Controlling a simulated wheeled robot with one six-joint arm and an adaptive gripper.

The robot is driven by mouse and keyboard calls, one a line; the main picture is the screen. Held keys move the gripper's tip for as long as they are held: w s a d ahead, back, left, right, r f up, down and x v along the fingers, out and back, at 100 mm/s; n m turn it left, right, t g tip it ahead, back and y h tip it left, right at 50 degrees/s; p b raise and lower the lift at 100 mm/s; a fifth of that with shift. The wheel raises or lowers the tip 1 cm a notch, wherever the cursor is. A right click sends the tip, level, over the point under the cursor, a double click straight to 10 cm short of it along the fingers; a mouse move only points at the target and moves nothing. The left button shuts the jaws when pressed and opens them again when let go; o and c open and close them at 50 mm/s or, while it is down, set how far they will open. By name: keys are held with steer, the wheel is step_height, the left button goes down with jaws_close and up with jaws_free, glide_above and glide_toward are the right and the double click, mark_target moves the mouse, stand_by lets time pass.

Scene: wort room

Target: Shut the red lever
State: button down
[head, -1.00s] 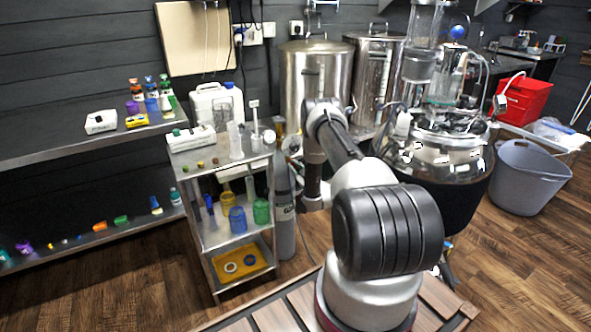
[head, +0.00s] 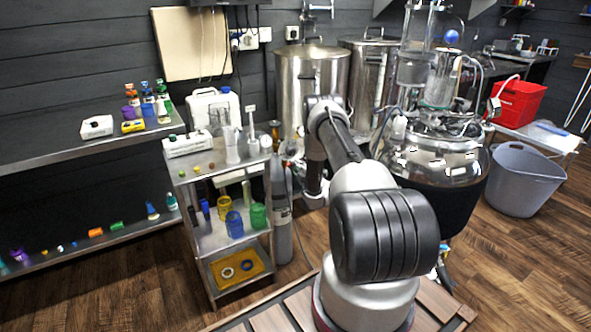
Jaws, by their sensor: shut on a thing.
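I see no red lever in the head view. My arm reaches away from me toward the two steel tanks, the left tank (head: 312,80) and the right tank (head: 372,75). Its far end bends down in front of the left tank's lower part. My gripper cannot be made out there; the arm's own links and the clutter behind hide that area. What the jaws hold does not show.
A steel cart (head: 205,258) with bottles and cups stands left of my arm, a grey gas cylinder (head: 281,220) beside it. A round shiny vessel (head: 440,165) stands close on the right. A grey tub (head: 522,180) is farther right. Wood floor lies between.

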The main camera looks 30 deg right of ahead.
steer(key=shift+r+n, duration=0.35)
steer(key=shift+n, duration=0.85)
steer(key=c, duration=1.5)
jaws_free()
steer(key=shift+r, duration=0.1)
steer(key=shift+o, duration=0.2)
